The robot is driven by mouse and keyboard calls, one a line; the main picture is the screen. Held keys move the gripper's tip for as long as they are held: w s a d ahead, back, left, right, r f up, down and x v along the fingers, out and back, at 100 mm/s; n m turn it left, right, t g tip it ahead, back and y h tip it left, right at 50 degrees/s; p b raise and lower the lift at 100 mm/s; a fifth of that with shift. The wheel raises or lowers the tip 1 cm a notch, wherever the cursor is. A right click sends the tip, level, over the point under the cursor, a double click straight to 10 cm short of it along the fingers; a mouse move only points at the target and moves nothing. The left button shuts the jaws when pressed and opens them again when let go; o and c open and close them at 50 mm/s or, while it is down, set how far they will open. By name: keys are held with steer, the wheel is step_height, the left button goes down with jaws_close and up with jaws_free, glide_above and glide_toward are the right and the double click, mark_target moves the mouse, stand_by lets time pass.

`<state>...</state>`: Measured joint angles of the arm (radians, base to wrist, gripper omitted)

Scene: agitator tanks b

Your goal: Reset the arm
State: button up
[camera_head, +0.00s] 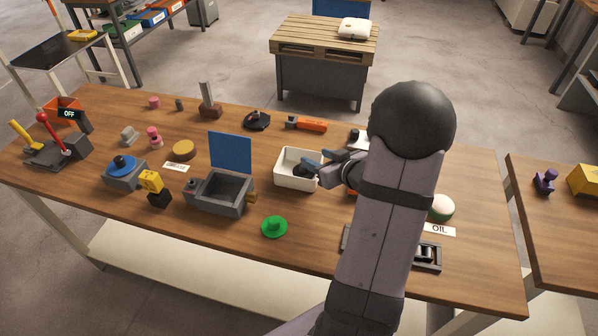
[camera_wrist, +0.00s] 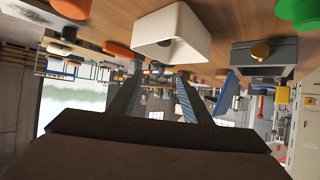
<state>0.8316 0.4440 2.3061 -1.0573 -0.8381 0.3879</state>
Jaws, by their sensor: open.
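My arm reaches from the bottom right of the head view over the wooden table (camera_head: 270,253). My gripper (camera_head: 312,160) is over or beside the right part of a white tray (camera_head: 285,180). In the wrist view my gripper (camera_wrist: 158,84) has its two fingers spread apart, with nothing held between them. The white tray (camera_wrist: 192,28) appears beyond the fingertips there, upside down. A small dark thing shows at the tray in both views. I cannot tell whether the fingers touch the tray.
A grey box with a raised blue lid (camera_head: 230,152) stands left of the tray. A green knob (camera_head: 274,227) lies in front. An orange-handled tool (camera_head: 308,124) lies behind. Levers (camera_head: 58,145) stand at the far left. My arm partly hides a dark-framed device (camera_head: 428,257).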

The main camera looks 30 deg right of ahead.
steer(key=shift+s+r, duration=0.2)
steer(key=shift+s, duration=0.15)
steer(key=shift+w+a, duration=0.1)
stand_by(0.3)
steer(key=shift+w+a+f+g+h, duration=0.1)
steer(key=shift+a+f+g+h, duration=0.2)
steer(key=shift+g+h, duration=0.2)
steer(key=s+a+f+g+y, duration=0.1)
steer(key=s+a+f+g, duration=0.1)
steer(key=s+a+g, duration=0.9)
steer(key=s+a, duration=0.9)
steer(key=a, duration=0.2)
steer(key=shift+s, duration=0.25)
steer(key=shift+f, duration=0.1)
